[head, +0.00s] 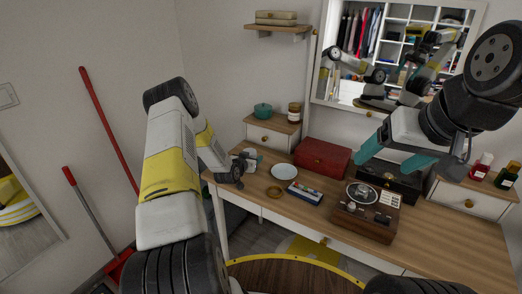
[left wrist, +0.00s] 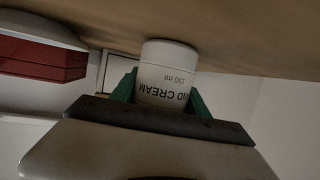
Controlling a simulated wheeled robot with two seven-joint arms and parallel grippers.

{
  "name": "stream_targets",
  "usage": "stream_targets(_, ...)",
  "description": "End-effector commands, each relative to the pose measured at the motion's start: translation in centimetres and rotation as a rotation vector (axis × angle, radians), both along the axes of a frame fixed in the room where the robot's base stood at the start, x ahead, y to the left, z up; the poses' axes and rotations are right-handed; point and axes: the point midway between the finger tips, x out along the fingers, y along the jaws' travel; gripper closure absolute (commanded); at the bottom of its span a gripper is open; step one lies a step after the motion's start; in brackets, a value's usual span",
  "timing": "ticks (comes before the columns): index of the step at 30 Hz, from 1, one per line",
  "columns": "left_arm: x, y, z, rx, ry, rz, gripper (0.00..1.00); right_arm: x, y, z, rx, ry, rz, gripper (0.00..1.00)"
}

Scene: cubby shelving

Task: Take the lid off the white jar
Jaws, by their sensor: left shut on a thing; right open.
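The white jar (left wrist: 166,75), lettered "CREAM" and "150 ml", is upside down in the left wrist view, with its base at the wooden desk top (left wrist: 120,22). My left gripper (left wrist: 163,92) has its green fingers on either side of the jar and is shut on it. The jar's lid end is hidden behind the gripper. In the head view my left gripper (head: 247,158) is at the desk's left end, and the jar is too small and covered to make out clearly. My right gripper (head: 394,156) is open and empty, its teal fingers spread above the desk's right part.
A white plate (head: 284,172), a brown ring-shaped dish (head: 274,192) and a blue case (head: 304,193) lie right of my left gripper. A red box (head: 322,157), a black box (head: 392,181) and a wooden box (head: 362,222) stand further right. Drawer units (head: 270,134) flank the desk.

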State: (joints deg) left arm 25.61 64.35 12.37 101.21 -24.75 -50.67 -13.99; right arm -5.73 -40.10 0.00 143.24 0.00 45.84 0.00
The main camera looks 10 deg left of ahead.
Motion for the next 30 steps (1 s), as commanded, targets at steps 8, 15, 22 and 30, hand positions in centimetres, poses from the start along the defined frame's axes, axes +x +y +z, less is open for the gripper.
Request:
stream_targets(8,0.0,0.0,-0.3,0.000,0.001,-0.001,0.41,0.0,0.0,0.0,0.000,0.000,0.000,0.23)
stream_targets(15,0.0,0.0,-0.3,0.000,0.001,0.000,0.25,0.0,0.0,0.0,0.000,0.000,0.000,0.23)
stream_targets(22,-0.1,0.0,0.2,0.000,0.000,0.000,0.25,0.0,0.0,0.0,0.000,0.000,0.000,0.23)
stream_targets(30,-4.6,0.8,1.7,0.002,0.003,0.001,0.25,0.0,0.0,0.0,0.000,0.000,0.000,0.23)
